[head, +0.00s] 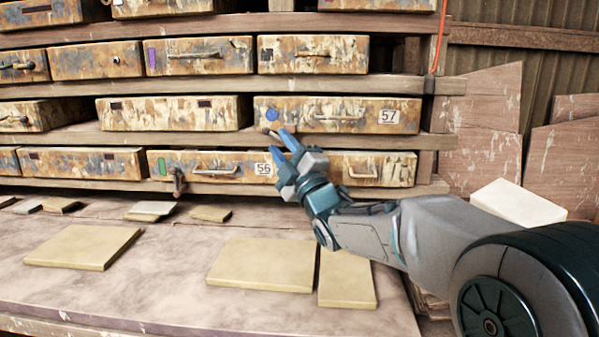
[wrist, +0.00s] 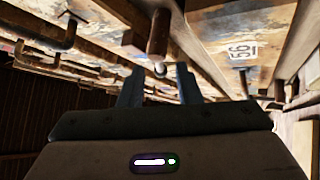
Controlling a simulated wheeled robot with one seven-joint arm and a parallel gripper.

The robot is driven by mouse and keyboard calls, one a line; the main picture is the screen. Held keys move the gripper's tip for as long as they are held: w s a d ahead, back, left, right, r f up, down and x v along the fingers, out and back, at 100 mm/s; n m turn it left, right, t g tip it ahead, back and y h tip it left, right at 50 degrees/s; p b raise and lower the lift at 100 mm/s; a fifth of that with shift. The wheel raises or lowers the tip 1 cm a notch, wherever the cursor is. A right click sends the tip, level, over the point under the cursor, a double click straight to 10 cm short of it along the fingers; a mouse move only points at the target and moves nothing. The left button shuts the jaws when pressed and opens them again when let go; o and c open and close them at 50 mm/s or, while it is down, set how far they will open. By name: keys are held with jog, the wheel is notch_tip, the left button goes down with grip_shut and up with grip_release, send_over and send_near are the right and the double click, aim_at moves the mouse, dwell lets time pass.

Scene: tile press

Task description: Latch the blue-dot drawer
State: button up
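The blue-dot drawer (head: 345,116) is a rust-and-cream drawer in the middle row of the head view, with a blue dot (head: 272,115) at its left end, a thin bar handle and the label 57. It looks pushed in; I cannot tell whether fully. A small dark knob (head: 267,131) sits just below the dot, near the shelf edge. My gripper (head: 277,134) is at this knob with its blue fingers apart. In the wrist view, a rusty peg with a pale round tip (wrist: 158,36) points between the open fingers (wrist: 160,80); contact is unclear.
A green-marked drawer (head: 218,165) labelled 56 lies below, with a dark latch (head: 178,183) hanging at its front. Other drawers fill the rack. Flat tiles (head: 262,262) lie on the bench (head: 150,285). An orange cord (head: 440,35) hangs at the rack's right.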

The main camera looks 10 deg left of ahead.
jog(key=b+v, duration=0.1)
jog(key=v, duration=1.1)
jog(key=shift+d+f, duration=0.15)
jog(key=shift+f, duration=0.1)
jog(key=shift+s, duration=0.15)
